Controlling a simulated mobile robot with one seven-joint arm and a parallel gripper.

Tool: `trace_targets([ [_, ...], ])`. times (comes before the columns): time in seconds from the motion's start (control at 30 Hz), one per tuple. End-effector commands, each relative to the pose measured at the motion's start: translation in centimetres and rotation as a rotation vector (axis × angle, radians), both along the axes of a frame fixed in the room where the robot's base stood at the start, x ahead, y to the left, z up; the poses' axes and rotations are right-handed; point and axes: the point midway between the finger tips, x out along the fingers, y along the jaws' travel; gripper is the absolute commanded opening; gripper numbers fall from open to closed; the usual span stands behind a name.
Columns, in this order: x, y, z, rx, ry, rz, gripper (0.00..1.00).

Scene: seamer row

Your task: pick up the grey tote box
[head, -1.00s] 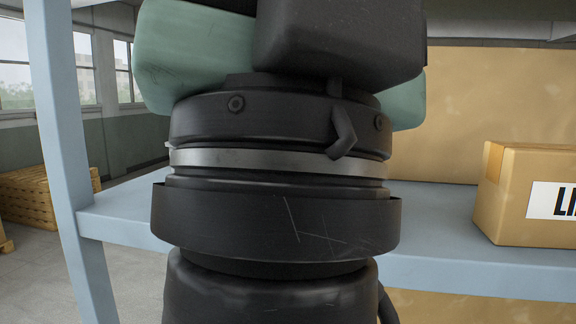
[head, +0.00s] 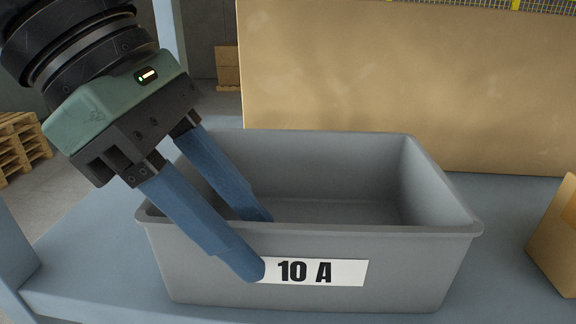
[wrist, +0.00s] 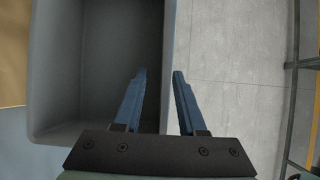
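The grey tote box (head: 415,268) stands upright on the blue-grey shelf, with a white "10 A" label on its front wall. The part of its inside that shows is empty. My gripper (head: 262,247) reaches down over the front rim, left of the middle. One blue finger is inside the tote and the other is outside, over the label's left end. In the wrist view the tote (wrist: 55,70) fills the left side, and my gripper (wrist: 159,73) has its fingers apart with the wall between them. I cannot tell whether either finger touches the wall.
The blue-grey shelf (head: 80,255) has an upright post (head: 168,45) at the left. A cardboard box (head: 558,240) stands to the right of the tote. A large tan panel (head: 400,85) rises behind it. Wooden pallets (head: 20,145) are on the floor at far left.

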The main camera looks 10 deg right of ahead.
Motion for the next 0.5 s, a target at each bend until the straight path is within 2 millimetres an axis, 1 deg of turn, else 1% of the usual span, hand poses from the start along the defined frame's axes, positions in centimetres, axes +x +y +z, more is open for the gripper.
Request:
trace_targets([
  [0.03, 0.2, 1.5, -0.2, 0.062, 0.004, 0.019, 0.40],
  [0.1, 0.3, 2.9, -0.5, 0.122, 0.013, 0.035, 0.40],
  [0.17, 0.2, 3.5, -0.7, 0.152, 0.018, 0.042, 0.40],
  [0.2, 0.2, 3.5, -0.7, 0.164, 0.019, 0.044, 0.40],
  [0.27, 0.0, 2.9, -0.7, 0.171, 0.020, 0.041, 0.40],
  [0.5, -1.1, -1.4, -0.6, 0.168, 0.020, 0.040, 0.40],
])
